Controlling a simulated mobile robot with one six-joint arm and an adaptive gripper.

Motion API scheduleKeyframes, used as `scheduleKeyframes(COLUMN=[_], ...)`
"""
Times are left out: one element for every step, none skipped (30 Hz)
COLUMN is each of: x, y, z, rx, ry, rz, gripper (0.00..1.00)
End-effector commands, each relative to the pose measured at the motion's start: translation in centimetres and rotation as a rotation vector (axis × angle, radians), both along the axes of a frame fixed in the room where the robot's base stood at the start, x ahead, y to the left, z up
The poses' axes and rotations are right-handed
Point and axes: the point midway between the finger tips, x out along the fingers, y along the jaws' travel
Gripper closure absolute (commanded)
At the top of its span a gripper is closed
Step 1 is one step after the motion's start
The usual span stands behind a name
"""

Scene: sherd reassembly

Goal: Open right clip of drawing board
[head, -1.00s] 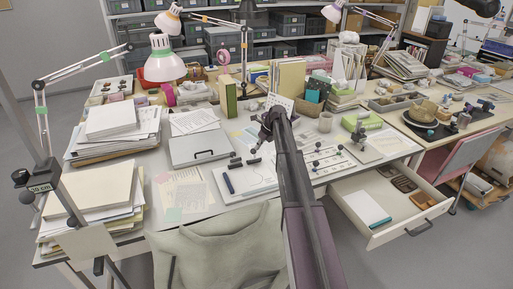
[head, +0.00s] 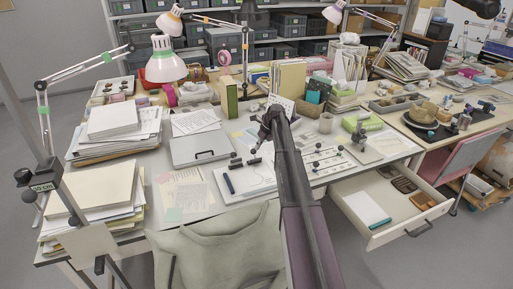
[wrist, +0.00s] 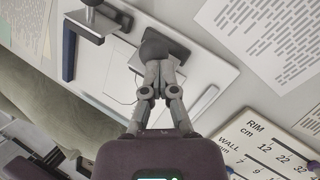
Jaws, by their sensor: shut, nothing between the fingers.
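A grey case with a handle (head: 200,149) lies to the left. The rim and wall gauge card (wrist: 265,150) lies to the right. An open drawer (head: 388,205) sticks out at front right. A draped cloth (head: 220,245) hangs at the front edge. Paper stacks (head: 92,190) stand at the left.

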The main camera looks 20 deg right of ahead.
Motion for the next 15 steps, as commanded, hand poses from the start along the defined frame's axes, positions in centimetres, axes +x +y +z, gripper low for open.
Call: scheduleKeyframes(x=[0.00, 0.00, -0.01, 0.00, 0.00, 0.00, -0.01, -0.02, -0.03, -0.04, -0.03, -0.04, -0.04, -0.04, -0.04], y=[-0.17, -0.27, -0.36, -0.45, -0.54, -0.68, -0.70, -0.69, -0.69, -0.71, -0.72, -0.73, -0.75, -0.76, -0.77], z=[-0.01, 0.00, -0.01, 0.00, 0.00, -0.01, -0.01, -0.02, -0.01, -0.02, -0.01, -0.01, 0.00, 0.03, 0.08], rx=[0.000, 0.000, 0.000, 0.000, 0.000, 0.000, 0.000, 0.000, 0.000, 0.000, 0.000, 0.001, 0.001, 0.001, 0.001], ry=[0.003, 0.005, 0.007, 0.008, 0.010, 0.012, 0.012, 0.012, 0.012, 0.012, 0.011, 0.011, 0.011, 0.011, 0.011], rz=[-0.002, -0.002, -0.003, -0.004, -0.006, -0.007, -0.008, -0.007, -0.007, -0.007, -0.007, -0.008, -0.008, -0.008, -0.008], gripper=[1.00, 1.00, 1.00, 1.00, 1.00, 1.00, 1.00, 1.00, 1.00, 1.00, 1.00, 1.00, 1.00, 1.00, 1.00])
